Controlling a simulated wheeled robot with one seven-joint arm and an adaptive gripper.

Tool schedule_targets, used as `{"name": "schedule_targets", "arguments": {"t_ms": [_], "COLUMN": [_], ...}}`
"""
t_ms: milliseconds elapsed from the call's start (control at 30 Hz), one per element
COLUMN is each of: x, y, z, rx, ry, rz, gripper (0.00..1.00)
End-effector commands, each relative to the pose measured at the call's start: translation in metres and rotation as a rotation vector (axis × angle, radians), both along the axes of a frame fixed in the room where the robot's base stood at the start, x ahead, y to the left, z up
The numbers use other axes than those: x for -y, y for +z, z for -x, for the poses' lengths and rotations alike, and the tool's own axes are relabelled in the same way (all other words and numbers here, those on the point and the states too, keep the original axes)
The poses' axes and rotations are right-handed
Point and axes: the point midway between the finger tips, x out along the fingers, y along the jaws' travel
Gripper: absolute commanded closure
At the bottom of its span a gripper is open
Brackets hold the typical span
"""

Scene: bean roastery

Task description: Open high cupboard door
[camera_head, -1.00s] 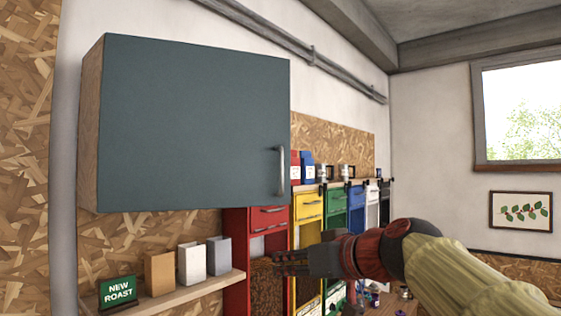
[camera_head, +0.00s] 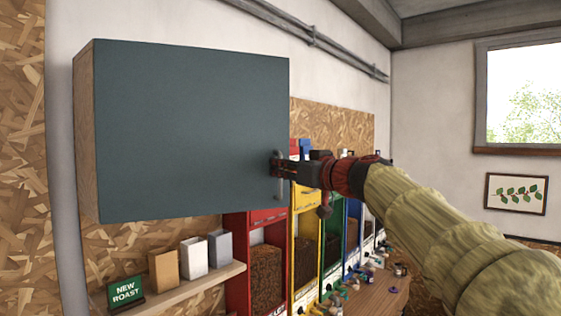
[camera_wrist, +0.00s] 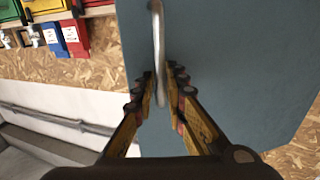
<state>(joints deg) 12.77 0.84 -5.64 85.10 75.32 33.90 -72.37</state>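The high cupboard (camera_head: 85,130) hangs on the wall with its flat blue-grey door (camera_head: 190,130) shut. A vertical metal bar handle (camera_head: 279,187) is at the door's lower right edge. My gripper (camera_head: 275,165) is at the handle and hides its upper part in the head view. In the wrist view, the handle (camera_wrist: 158,45) runs between the two fingers of my gripper (camera_wrist: 163,75), and the door (camera_wrist: 220,60) fills the background. The fingers stand apart on either side of the bar, with a gap visible at least on the right.
Below the cupboard a wooden shelf (camera_head: 190,286) holds small bags and a green "New Roast" sign (camera_head: 126,291). Coloured bean dispensers (camera_head: 265,250) stand to the right, above a wooden counter (camera_head: 375,297). Open air lies in front of the door.

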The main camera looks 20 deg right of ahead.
Motion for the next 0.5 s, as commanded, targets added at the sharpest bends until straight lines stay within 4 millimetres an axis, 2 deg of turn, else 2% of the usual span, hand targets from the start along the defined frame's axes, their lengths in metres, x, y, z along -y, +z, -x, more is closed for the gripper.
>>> {"name": "schedule_targets", "arguments": {"t_ms": [367, 500], "x": [-0.0029, -0.0029], "y": [-0.0007, -0.0006], "z": [-0.0064, -0.0063], "rx": [0.0, -0.001], "ry": [0.001, 0.001], "rz": [0.0, 0.0], "gripper": [0.87, 0.95]}}
